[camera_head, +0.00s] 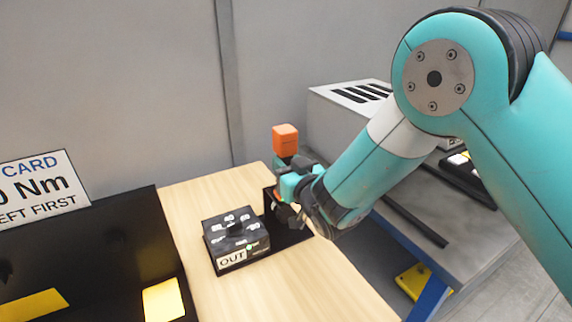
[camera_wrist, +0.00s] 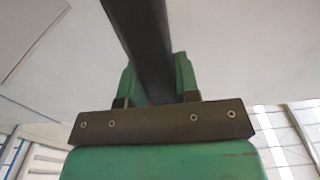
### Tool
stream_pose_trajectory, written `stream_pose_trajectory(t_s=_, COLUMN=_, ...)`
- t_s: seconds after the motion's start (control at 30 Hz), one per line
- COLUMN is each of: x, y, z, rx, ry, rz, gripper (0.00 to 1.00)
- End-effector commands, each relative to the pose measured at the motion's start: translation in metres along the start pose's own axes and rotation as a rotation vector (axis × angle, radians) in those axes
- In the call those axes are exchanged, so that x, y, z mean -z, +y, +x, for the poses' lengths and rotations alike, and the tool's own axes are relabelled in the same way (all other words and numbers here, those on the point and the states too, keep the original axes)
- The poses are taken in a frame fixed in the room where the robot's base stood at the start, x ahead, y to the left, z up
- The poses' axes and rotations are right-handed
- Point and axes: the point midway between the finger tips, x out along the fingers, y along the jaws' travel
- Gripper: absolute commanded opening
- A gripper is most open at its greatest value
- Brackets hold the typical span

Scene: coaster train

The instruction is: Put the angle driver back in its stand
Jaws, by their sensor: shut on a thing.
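The angle driver has an orange block (camera_head: 285,141) at its top end and stands roughly upright in my gripper (camera_head: 291,184). In the wrist view its dark bar-shaped body (camera_wrist: 143,40) runs between the two green fingers of my gripper (camera_wrist: 158,82), which are shut on it. A black stand (camera_head: 291,236) with a flat base sits on the wooden bench top, right under my gripper. The driver's lower end is mostly hidden by my gripper and arm, so I cannot tell whether it touches the stand.
A black control box (camera_head: 236,240) marked OUT, with a lit green spot, sits just left of the stand. A black panel with a sign card (camera_head: 38,188) and yellow pieces is at the left. A grey cabinet (camera_head: 335,115) stands behind. The wooden top (camera_head: 285,290) is clear in front.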

Motion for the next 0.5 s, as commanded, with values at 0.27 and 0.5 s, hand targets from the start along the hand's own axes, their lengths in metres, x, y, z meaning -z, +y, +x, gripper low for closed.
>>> stream_pose_trajectory(t_s=0.27, x=0.0000, y=-0.0001, z=0.0009, rx=0.000, ry=0.009, rz=0.000, gripper=0.00)
stream_pose_trajectory(t_s=0.5, x=-0.0026, y=-0.0001, z=0.0007, rx=0.000, ry=0.009, rz=0.000, gripper=0.00)
